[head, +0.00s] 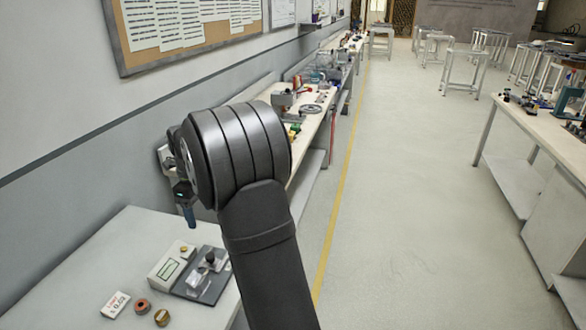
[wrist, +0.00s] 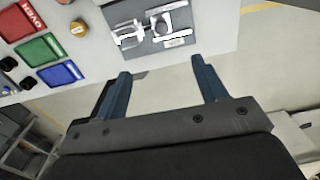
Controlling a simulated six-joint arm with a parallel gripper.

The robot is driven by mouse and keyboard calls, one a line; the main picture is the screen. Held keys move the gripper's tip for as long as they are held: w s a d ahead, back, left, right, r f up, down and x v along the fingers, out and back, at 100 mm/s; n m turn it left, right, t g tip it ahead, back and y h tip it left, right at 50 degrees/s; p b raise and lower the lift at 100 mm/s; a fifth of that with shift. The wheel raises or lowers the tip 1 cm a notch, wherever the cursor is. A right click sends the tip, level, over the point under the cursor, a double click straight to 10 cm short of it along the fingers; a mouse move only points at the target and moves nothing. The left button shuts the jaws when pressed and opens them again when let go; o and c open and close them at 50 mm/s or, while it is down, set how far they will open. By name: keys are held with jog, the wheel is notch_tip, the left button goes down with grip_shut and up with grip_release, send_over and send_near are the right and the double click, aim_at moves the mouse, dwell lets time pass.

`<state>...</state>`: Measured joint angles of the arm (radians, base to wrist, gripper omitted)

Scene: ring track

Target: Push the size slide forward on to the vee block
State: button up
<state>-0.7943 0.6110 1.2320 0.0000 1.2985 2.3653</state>
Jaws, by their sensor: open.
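A dark grey base plate (head: 190,289) lies on the bench, carrying small bright metal parts; it also shows in the wrist view (wrist: 150,45). On it are a pale metal piece (wrist: 127,33) at left and a block with a dark round knob (wrist: 161,25) at right. I cannot tell for sure which is the size slide and which the vee block, or whether they touch. My gripper (wrist: 161,67) is open and empty, its two blue fingers wide apart, short of the plate in the wrist view. In the head view a blue fingertip (head: 190,216) hangs above the bench.
Beside the plate stands a pale instrument with a green display (head: 171,268). A white labelled box (head: 116,304), a copper ring (head: 143,305) and a brass piece (head: 161,318) lie near the front. Red (wrist: 18,22), green (wrist: 39,49) and blue (wrist: 59,74) trays show in the wrist view.

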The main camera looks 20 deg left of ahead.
aim_at(209, 256)
jog(key=shift+c, duration=1.4)
notch_tip(209, 256, down, 17)
jog(key=n, duration=1.5)
jog(key=shift+a+r, duration=0.1)
jog(key=shift+c, duration=0.2)
